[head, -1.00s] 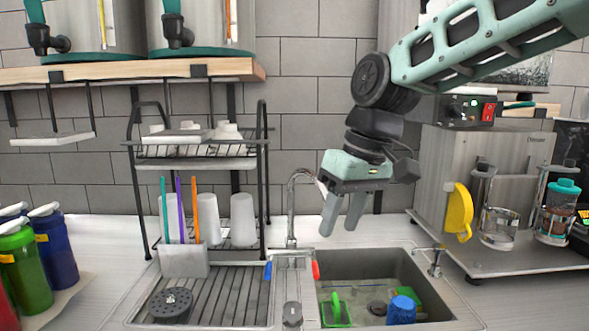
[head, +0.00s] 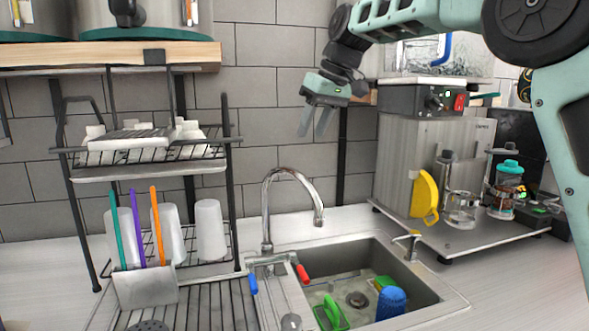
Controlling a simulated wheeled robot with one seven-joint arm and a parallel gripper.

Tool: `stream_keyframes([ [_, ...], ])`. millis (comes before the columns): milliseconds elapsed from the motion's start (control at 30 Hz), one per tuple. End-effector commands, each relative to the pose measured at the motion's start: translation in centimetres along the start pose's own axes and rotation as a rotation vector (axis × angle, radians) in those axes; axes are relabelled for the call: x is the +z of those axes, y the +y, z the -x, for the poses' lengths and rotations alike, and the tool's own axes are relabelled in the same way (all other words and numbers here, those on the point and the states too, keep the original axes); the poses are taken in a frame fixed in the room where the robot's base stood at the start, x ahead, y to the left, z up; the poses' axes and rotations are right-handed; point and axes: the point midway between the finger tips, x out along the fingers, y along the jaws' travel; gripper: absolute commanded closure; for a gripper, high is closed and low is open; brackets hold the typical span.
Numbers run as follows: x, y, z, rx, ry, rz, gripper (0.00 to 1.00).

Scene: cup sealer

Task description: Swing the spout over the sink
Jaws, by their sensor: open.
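The chrome spout (head: 292,174) rises behind the sink as a tall curved pipe. Its arch reaches to the right, with its tip above the back left part of the sink basin (head: 408,275). A blue handle (head: 253,285) and a red handle (head: 303,273) sit near its base. My gripper (head: 315,134) is open and empty, above and to the right of the spout's arch, in front of the tiled wall. It points down and does not touch the spout.
In the basin are a green brush (head: 331,314) and a blue cup-like item (head: 391,302). A dish rack (head: 150,165) with white cups stands left of the spout. A small tap (head: 410,243) stands at the basin's right. The sealer machine (head: 428,155) is at the right.

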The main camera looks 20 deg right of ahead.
Motion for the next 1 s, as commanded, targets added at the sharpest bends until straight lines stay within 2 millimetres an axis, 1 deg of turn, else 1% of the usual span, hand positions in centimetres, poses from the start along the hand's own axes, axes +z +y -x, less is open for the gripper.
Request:
stream_keyframes([
  [33, 0.0, -0.1, -1.1, -0.002, -0.004, 0.000, 0.58],
  [300, 0.0, -0.1, -6.7, -0.002, -0.004, -0.001, 0.58],
  [400, 0.0, 0.0, -8.5, -0.001, -0.004, -0.001, 0.58],
  [500, 0.0, 0.0, -9.9, 0.000, -0.002, 0.000, 0.58],
  [600, 0.0, 0.0, -11.0, 0.000, -0.003, 0.000, 0.58],
  [700, 0.0, 0.0, -11.5, 0.000, -0.001, 0.000, 0.58],
  [1000, 0.0, 0.0, -11.8, 0.001, 0.000, 0.000, 0.58],
])
